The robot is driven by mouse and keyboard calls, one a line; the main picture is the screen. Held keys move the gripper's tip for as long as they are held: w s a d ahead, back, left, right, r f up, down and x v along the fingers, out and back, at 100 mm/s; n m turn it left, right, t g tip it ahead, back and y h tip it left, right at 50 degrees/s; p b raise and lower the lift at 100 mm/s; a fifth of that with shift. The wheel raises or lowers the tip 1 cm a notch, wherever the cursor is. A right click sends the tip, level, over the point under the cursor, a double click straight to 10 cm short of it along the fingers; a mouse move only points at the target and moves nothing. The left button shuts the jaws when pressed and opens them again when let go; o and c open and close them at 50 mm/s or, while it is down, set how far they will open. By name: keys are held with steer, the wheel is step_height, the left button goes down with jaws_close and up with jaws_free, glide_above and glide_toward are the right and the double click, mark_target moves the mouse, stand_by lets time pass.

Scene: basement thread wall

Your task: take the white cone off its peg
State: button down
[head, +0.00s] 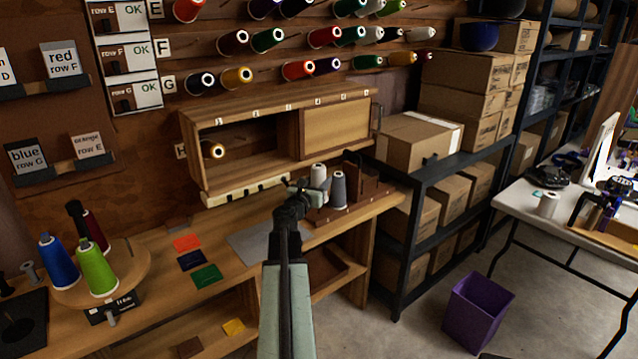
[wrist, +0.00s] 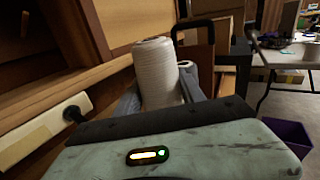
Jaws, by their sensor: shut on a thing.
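The white cone (head: 318,176) stands upright above the bench in front of the open wooden cabinet. In the wrist view the white cone (wrist: 156,68) fills the space between the fingers of my gripper (wrist: 160,100). In the head view my gripper (head: 304,189) reaches it from the front left and is shut on it. The cone's lower part and any peg under it are hidden, so I cannot tell whether it still sits on a peg. A grey cone (head: 339,190) stands close on its right, on a dark wooden stand (head: 368,188).
The cabinet (head: 205,183) is behind and left of the cone. A turntable (head: 130,262) holds blue, green and dark red cones at left. Colored cards, including a green one (head: 206,275), lie on the bench. A black shelf with boxes (head: 420,140) stands at right.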

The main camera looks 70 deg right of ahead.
mark_target(315, 174)
step_height(315, 174, up, 4)
steer(key=shift+r+p, duration=0.1)
steer(key=shift+p, duration=1.1)
step_height(315, 174, up, 4)
steer(key=p, duration=0.4)
